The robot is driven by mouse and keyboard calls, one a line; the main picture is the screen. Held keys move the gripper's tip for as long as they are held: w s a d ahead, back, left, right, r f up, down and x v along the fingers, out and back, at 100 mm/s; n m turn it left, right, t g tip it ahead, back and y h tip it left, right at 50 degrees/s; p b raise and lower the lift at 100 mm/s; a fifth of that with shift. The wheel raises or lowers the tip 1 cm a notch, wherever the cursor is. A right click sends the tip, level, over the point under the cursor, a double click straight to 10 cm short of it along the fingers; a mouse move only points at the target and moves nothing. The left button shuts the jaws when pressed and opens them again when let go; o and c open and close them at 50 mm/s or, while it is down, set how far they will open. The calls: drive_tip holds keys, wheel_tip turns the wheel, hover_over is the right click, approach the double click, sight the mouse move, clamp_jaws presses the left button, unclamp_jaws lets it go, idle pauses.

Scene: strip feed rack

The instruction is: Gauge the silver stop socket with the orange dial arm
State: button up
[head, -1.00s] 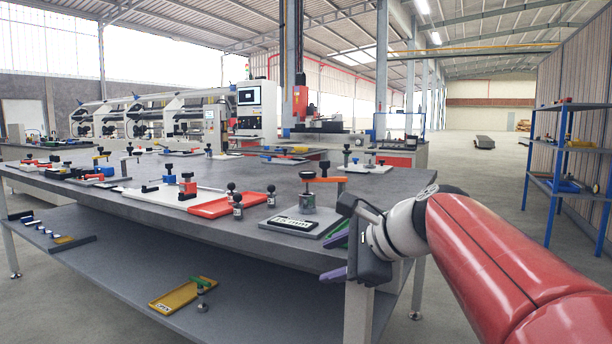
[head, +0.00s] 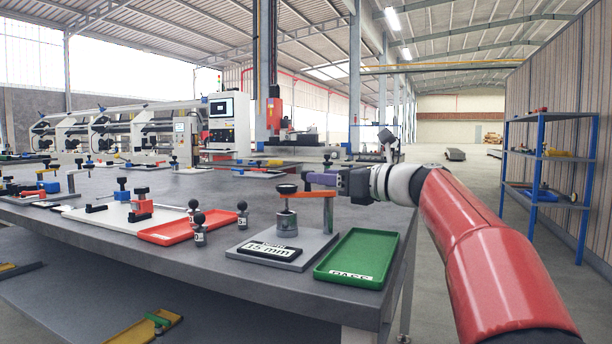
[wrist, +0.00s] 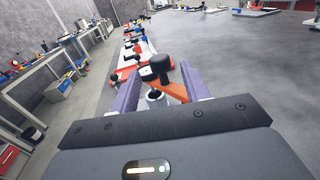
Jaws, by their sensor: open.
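The socket stands upright on a grey plate (head: 312,244) with a 15 mm label. My gripper (head: 318,183) is open at the right of the arm, its purple fingers at the arm's height. In the wrist view the orange arm (wrist: 177,91) and knob (wrist: 160,64) show between the spread fingers (wrist: 158,88). I cannot tell whether a finger touches the arm. The socket is partly hidden there.
A green tray (head: 348,273) marked PASS lies right of the plate. A red tray (head: 172,230) and several black-knobbed pieces (head: 200,232) stand to the left. More fixtures line the table's far side. A blue shelf rack (head: 535,180) stands off to the right.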

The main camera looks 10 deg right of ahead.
sight(306, 191)
drive_tip(key=x, duration=0.5)
drive_tip(key=shift+w+a+f, duration=0.1)
clamp_jaws()
